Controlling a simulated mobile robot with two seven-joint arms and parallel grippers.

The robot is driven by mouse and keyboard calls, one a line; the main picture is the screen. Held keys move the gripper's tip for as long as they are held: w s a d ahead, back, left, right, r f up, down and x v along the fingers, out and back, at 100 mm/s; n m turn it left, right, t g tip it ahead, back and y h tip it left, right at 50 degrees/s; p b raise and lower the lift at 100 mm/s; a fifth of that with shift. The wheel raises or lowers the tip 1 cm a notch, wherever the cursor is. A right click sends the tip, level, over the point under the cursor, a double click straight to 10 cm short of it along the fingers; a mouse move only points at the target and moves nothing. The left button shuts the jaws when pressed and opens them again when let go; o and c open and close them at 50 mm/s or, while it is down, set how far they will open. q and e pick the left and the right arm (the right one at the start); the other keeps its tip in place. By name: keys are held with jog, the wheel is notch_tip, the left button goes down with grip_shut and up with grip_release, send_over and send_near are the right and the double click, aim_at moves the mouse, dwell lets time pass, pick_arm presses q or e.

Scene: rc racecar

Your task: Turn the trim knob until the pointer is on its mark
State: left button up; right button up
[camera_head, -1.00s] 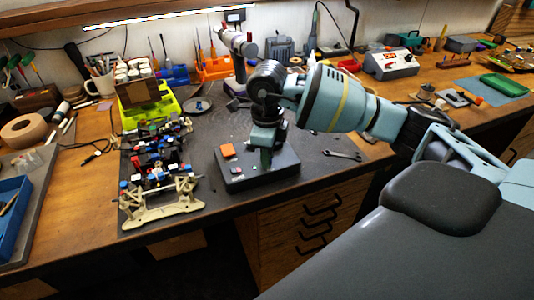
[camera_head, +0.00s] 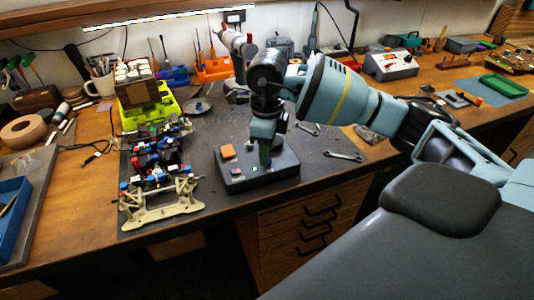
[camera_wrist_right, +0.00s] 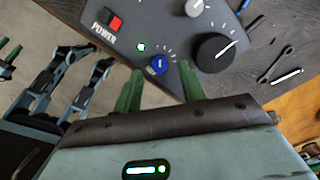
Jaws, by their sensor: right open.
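A dark control box (camera_head: 235,182) sits near the bench's front edge, below my right gripper (camera_head: 266,155). In the right wrist view its panel shows a small blue knob (camera_wrist_right: 157,64) with a white pointer line, a large black knob (camera_wrist_right: 213,53) with a white line, and a grey knob (camera_wrist_right: 194,7). Tick marks surround the knobs; I cannot read which is the trim knob. My right gripper (camera_wrist_right: 161,68) is open, its green fingertips on either side of the blue knob. I cannot tell whether they touch it. My left gripper is not in view.
The panel also has a red power switch (camera_wrist_right: 114,23) and a small green light (camera_wrist_right: 141,47). A wrench (camera_head: 343,155) lies right of the box. A cream chassis part (camera_head: 160,205) and several small parts lie to its left.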

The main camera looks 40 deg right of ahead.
jog(key=shift+r, duration=2.7)
